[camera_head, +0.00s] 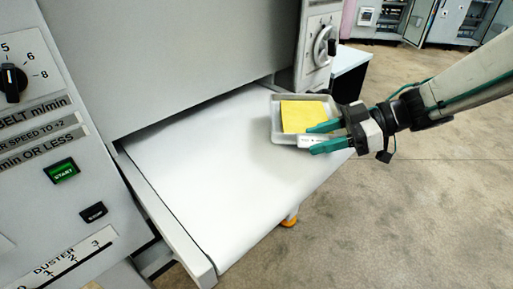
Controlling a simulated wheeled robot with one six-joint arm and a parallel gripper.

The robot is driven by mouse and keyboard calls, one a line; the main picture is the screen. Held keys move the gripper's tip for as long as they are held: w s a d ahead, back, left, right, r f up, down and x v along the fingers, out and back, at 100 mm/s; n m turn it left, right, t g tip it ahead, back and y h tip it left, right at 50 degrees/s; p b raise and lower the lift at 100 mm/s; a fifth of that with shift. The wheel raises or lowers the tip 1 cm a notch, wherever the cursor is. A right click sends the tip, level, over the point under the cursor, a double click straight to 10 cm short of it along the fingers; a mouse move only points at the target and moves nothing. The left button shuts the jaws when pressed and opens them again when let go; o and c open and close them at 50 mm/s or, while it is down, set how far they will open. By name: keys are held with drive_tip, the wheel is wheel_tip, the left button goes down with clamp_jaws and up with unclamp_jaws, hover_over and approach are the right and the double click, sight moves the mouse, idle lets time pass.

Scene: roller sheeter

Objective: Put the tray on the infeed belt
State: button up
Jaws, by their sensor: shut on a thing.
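A pale grey tray (276,128) with a yellow slab (303,115) in it is at the right side of the white infeed belt (205,160). My gripper (318,137) comes in from the right, and its green fingers are shut on the tray's near right wall. The tray is over the belt's right part, close to the machine's opening. I cannot tell whether its underside touches the belt. The fingers hide part of the tray's right corner.
The machine's control panel (35,130) stands at the left, with a dial, a lit green START button (62,170) and a dark button (94,212). A panel with a knob (323,45) stands behind the tray. The belt's left and middle are bare. Open floor lies to the right.

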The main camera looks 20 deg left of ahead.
hover_over(256, 176)
drive_tip(key=shift+f, duration=2.35)
drive_tip(key=o, duration=1.3)
drive_tip(key=v, duration=1.2)
